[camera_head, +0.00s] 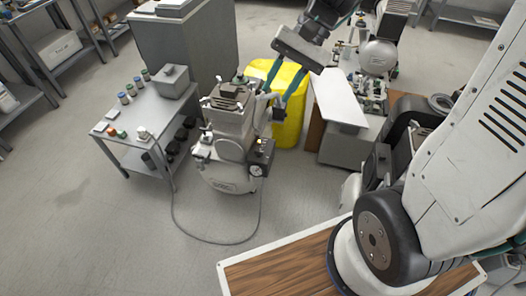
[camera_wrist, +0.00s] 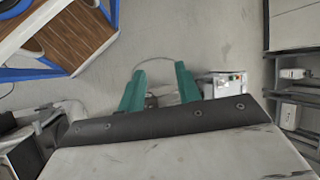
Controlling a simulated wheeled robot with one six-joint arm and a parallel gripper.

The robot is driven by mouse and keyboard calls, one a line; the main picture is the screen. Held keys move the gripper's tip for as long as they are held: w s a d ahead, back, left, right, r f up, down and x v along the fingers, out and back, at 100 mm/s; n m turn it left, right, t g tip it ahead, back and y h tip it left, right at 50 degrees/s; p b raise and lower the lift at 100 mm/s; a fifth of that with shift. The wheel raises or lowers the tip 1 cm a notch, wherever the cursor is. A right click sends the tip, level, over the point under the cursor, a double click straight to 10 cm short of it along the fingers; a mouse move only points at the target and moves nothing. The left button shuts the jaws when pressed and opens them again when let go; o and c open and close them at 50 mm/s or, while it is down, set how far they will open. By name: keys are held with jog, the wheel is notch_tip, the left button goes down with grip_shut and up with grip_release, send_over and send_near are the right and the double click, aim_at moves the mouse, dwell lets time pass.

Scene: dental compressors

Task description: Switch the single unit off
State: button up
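A grey-white compressor (camera_head: 228,150) with a round tank stands on the floor in the middle of the head view. It looks like the single unit. A dark control box with a gauge (camera_head: 260,156) is on its right side; the switch position is too small to read. My gripper (camera_head: 279,97) has two teal fingers spread apart, with nothing seen between them. It reaches down from the top and appears above the compressor's right side. In the wrist view, my gripper (camera_wrist: 160,70) is open; a small grey part of something shows between the finger bases, mostly hidden by the gripper body.
A grey metal table (camera_head: 150,112) with small jars and a box stands left of the compressor. A cable loops over the floor. A yellow bin (camera_head: 290,118) stands behind my gripper. Another compressor (camera_head: 378,57) is at the back right. The floor at front left is clear.

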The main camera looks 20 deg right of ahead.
jog(key=w+f+m+t+y, duration=0.1)
jog(key=w+f+m+y, duration=0.35)
jog(key=w+f, duration=0.65)
jog(key=m+t+y, duration=0.1)
jog(key=m+t, duration=0.5)
jog(key=m, duration=0.5)
send_over(260, 151)
jog(key=s+d, duration=0.3)
jog(key=d, duration=0.1)
notch_tip(260, 151, down, 24)
notch_tip(260, 151, down, 13)
jog(key=s+d+m+t+h, duration=0.1)
jog(key=s+d+m+t, duration=0.15)
jog(key=m, duration=0.25)
jog(key=shift+n+h, duration=0.25)
jog(key=x, duration=0.8)
jog(key=shift+w+d+r, duration=0.15)
jog(key=shift+w+r, duration=0.15)
jog(key=shift+c, duration=0.3)
grip_shut()
